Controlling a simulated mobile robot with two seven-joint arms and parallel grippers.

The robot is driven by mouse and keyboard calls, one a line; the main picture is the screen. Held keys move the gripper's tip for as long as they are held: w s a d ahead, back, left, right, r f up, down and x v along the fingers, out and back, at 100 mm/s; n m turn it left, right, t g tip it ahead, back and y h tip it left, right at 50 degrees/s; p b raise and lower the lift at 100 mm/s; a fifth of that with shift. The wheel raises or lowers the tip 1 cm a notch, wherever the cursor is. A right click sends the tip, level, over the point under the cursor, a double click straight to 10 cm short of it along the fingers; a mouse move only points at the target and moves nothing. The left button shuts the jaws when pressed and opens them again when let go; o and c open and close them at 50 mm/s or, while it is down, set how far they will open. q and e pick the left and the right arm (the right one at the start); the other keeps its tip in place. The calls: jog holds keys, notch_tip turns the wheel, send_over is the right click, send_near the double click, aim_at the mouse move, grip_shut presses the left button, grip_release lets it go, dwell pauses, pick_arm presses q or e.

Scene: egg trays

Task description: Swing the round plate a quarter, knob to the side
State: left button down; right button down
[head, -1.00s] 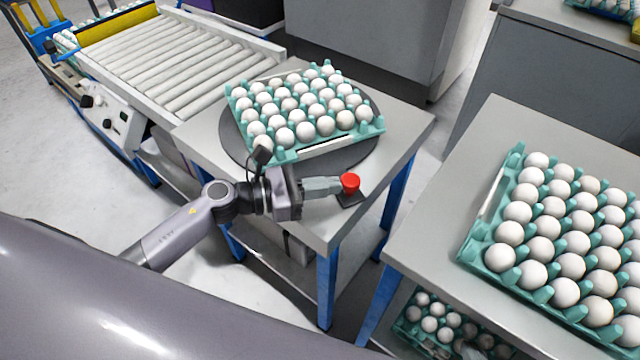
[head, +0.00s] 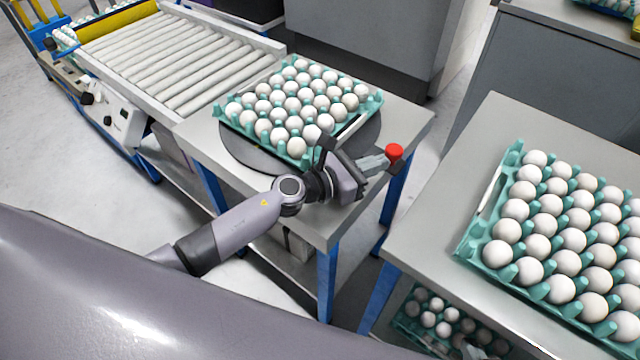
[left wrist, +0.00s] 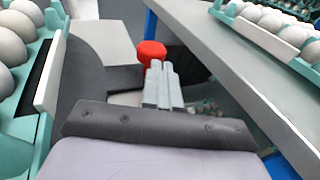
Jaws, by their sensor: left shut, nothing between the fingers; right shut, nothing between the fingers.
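The round dark grey plate (head: 245,154) lies on a small grey table. A teal egg tray (head: 227,117) full of white eggs sits on it, turned at an angle. The red knob (head: 394,152) is at the plate's right side, near the table's right edge. My left gripper (head: 382,161) is shut and empty, its fingertips right by the knob. In the left wrist view the knob (left wrist: 151,53) is just beyond the fingertips (left wrist: 160,75); I cannot tell whether they touch. My right gripper is in neither view.
A roller conveyor (head: 175,65) adjoins the table at the back left. Another grey table (head: 440,215) with a full egg tray (head: 497,255) stands at the right, across a narrow gap. A grey cabinet (head: 365,50) stands behind.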

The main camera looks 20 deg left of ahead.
pick_arm(q)
jog(key=shift+w+d, duration=0.35)
jog(key=shift+w, duration=0.25)
jog(key=shift+r, duration=0.1)
pick_arm(e)
jog(key=shift+a, duration=0.2)
pick_arm(q)
jog(key=shift+w+d+r, duration=0.1)
jog(key=shift+r, duration=0.15)
pick_arm(e)
jog(key=shift+a+r, duration=0.1)
jog(key=shift+s, duration=0.1)
